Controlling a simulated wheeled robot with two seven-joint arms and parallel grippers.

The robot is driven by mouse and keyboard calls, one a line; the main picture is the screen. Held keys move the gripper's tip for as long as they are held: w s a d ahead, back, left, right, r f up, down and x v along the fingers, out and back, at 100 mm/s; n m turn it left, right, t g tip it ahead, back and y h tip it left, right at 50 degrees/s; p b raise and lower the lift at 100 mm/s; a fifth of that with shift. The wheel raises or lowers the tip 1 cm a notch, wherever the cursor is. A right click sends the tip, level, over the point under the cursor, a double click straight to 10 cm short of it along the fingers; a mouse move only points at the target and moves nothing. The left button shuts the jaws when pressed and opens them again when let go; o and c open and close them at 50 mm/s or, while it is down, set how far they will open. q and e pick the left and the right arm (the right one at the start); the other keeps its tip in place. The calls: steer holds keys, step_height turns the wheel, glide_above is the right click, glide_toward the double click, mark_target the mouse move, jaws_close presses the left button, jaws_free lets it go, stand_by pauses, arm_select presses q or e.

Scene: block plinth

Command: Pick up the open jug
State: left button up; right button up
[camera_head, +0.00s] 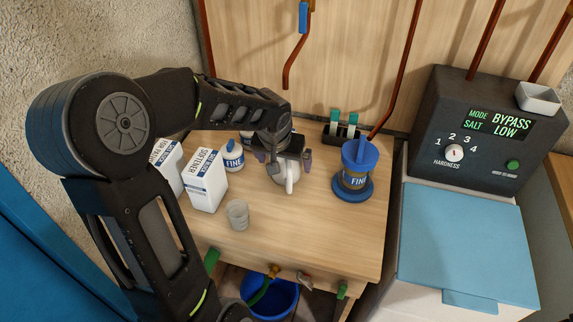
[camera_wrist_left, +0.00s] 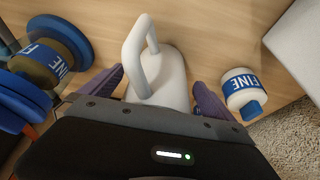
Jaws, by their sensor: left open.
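The white jug (camera_head: 289,172) with a loop handle stands on the wooden table, partly hidden under my left gripper in the head view. My left gripper (camera_head: 280,160) is open and comes down over the jug from above. In the left wrist view the jug (camera_wrist_left: 165,72) lies between the two purple-grey fingers of the gripper (camera_wrist_left: 160,90), its handle pointing away from the palm. The fingers look apart from the jug's sides, but contact cannot be told for certain. The jug's top is partly hidden by the gripper. My right gripper is not in view.
Left of the jug stand white cartons (camera_head: 206,182), a clear cup (camera_head: 237,214) and a small FINE bottle (camera_head: 233,155). Right of it stands a blue-lidded FINE container (camera_head: 355,172). A holder with green-topped items (camera_head: 343,128) sits behind. The table's front right is clear.

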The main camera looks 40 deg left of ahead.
arm_select(q)
steer(key=shift+c, duration=0.6)
steer(key=c, duration=1.7)
steer(key=shift+r, duration=0.25)
steer(key=shift+r, duration=1.35)
steer(key=shift+s+d+r+b, duration=0.1)
steer(key=shift+s+d+b, duration=0.75)
steer(key=shift+s+d, duration=2.35)
steer(key=shift+s+d+r+b, duration=0.1)
steer(key=shift+s+d+b, duration=0.7)
steer(key=shift+s+d, duration=2.35)
steer(key=shift+s+a, duration=0.15)
